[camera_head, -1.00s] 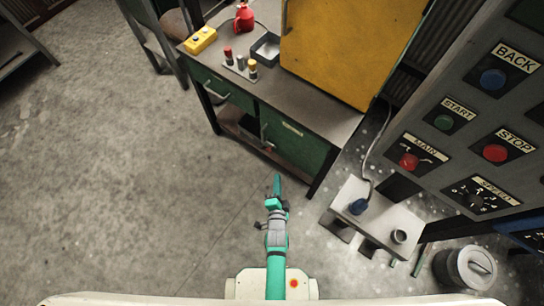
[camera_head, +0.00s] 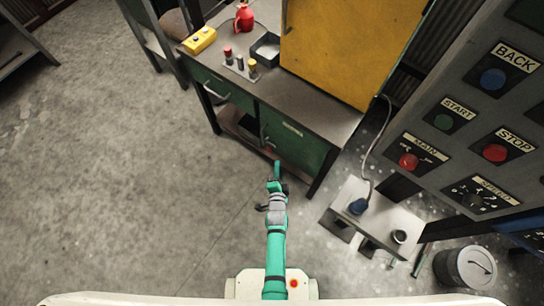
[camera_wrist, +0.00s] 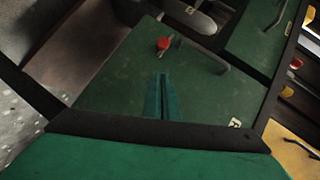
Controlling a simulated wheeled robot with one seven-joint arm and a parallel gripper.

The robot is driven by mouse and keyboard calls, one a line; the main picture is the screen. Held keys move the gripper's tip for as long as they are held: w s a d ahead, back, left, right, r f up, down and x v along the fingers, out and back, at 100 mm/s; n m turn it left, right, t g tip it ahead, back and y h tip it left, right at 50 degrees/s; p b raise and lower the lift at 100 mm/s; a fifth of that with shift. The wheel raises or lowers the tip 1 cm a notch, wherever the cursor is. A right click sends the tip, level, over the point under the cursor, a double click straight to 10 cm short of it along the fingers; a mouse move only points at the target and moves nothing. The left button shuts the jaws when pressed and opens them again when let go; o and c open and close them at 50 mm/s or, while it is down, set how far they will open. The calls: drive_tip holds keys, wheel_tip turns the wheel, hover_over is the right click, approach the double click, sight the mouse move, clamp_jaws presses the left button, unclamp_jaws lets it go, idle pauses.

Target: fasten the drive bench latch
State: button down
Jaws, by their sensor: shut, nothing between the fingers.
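The drive bench (camera_head: 335,118) is a dark-framed workbench with a green door (camera_head: 290,140) at its right front. In the wrist view, this green door (camera_wrist: 115,85) carries a small red latch knob (camera_wrist: 163,44) near its far edge, beside a dark bar handle (camera_wrist: 205,55). The latch is too small to read clearly in the head view. My gripper (camera_head: 277,166) is in front of the door, fingers shut and empty. In the wrist view, my gripper (camera_wrist: 162,80) points toward the red knob, apart from it as far as I can tell.
A yellow panel (camera_head: 350,45) stands on the bench, with a yellow button box (camera_head: 200,40) and a red can (camera_head: 243,18) at its left. A control panel (camera_head: 460,130) rises at the right. A lidded bin (camera_head: 465,268) stands below it. The floor (camera_head: 110,180) at left is clear.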

sight(268, 150)
drive_tip(key=w+a+f, duration=0.2)
drive_tip(key=w+f, duration=0.1)
drive_tip(key=w, duration=0.3)
drive_tip(key=shift+w+a, duration=0.15)
drive_tip(key=shift+a, duration=0.1)
idle(0.6)
drive_tip(key=shift+w+a+f, duration=0.1)
drive_tip(key=shift+w+a, duration=0.2)
drive_tip(key=shift+a, duration=0.2)
drive_tip(key=shift+w+a, duration=0.3)
drive_tip(key=shift+a, duration=0.2)
drive_tip(key=shift+w+a, duration=0.35)
drive_tip(key=shift+w, duration=0.3)
